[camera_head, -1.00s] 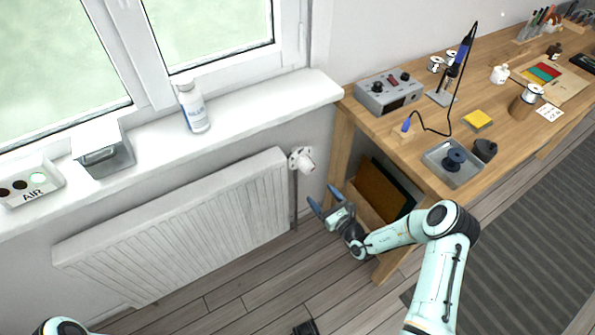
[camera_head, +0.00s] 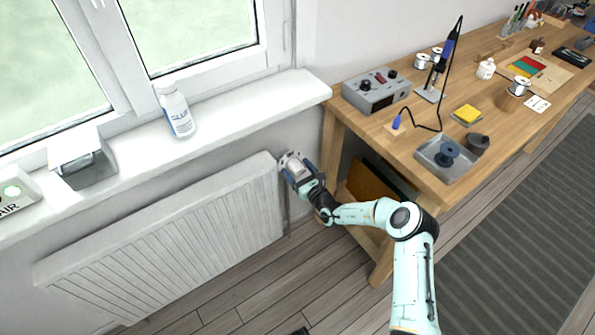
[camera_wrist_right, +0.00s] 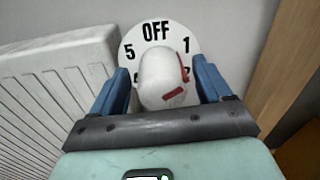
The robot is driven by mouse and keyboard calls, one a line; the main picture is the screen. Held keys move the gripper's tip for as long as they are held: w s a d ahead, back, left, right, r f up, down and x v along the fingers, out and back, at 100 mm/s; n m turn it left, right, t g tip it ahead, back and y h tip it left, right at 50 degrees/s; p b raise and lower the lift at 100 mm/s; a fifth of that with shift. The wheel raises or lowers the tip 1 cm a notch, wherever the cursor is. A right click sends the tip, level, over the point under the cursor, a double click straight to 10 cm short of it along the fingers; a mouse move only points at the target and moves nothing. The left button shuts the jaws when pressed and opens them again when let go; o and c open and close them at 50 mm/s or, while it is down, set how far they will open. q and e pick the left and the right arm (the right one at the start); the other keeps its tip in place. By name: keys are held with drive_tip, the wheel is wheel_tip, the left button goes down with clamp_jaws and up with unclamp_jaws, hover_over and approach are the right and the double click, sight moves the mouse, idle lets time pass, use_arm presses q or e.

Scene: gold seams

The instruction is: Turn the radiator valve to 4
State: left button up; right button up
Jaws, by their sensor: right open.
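The radiator valve is a white rounded knob (camera_wrist_right: 162,78) in front of a round white dial (camera_wrist_right: 155,32), at the radiator's right end. The dial reads OFF at the top, 5 at left and 1 at right; lower figures are partly hidden. A red pointer (camera_wrist_right: 185,68) on the knob's right side points right, just below the 1. My right gripper (camera_head: 292,167) is at the valve and mostly hides it in the head view. In the wrist view its blue fingers (camera_wrist_right: 162,88) are open, one on each side of the knob, with gaps visible.
The white radiator (camera_head: 170,235) lies left of the valve, under the sill (camera_head: 235,105) with a white bottle (camera_head: 176,112). The wooden workbench (camera_head: 400,150) stands close on the right, its leg (camera_head: 331,145) near my right gripper. Floor (camera_head: 275,285) in front is clear.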

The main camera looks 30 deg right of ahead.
drive_tip(key=shift+w, duration=0.15)
drive_tip(key=c, duration=1)
